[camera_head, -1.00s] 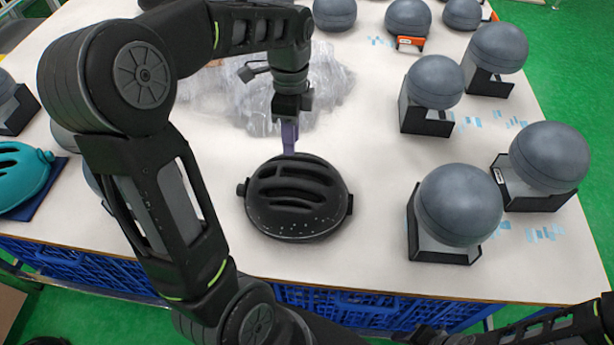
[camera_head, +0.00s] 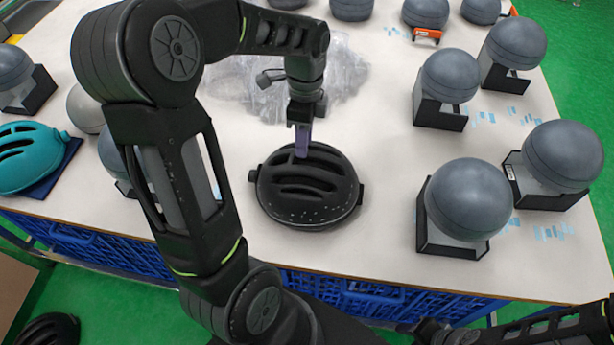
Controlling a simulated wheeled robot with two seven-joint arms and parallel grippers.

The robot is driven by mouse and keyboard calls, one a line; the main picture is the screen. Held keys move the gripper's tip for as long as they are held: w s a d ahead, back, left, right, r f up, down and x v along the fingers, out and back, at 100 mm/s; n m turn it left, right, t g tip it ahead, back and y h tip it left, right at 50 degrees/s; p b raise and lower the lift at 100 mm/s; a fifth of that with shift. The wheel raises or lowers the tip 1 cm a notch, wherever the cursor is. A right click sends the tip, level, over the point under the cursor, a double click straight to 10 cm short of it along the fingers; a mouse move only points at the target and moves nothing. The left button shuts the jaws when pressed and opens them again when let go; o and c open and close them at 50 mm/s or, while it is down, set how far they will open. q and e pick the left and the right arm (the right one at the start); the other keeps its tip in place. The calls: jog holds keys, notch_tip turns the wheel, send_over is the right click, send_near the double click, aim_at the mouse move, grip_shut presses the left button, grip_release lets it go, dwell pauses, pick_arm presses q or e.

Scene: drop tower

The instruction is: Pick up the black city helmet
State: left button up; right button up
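The black city helmet (camera_head: 310,192) lies dome up on the white table, near its front edge in the middle of the head view. My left gripper (camera_head: 301,152) points down at the helmet's far rim, and its purple fingertips overlap that rim in the picture. I cannot tell whether the fingers are around the rim or whether they are open or shut. My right arm shows at the bottom right corner, low in front of the table; the state of its gripper is not clear.
Several grey ball headforms on black stands, such as this one (camera_head: 468,200), fill the right side of the table (camera_head: 385,160). A teal helmet (camera_head: 28,155) lies at the left on a dark blue pad. Crumpled clear plastic (camera_head: 240,85) lies behind the gripper. Blue crates (camera_head: 110,250) stand below.

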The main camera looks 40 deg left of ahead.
pick_arm(q)
notch_tip(320, 180, down, 4)
jog(key=shift+s+d+r, duration=0.1)
jog(key=shift+s+r, duration=0.05)
jog(key=shift+c, duration=0.2)
dwell(0.4)
grip_shut()
dwell(1.1)
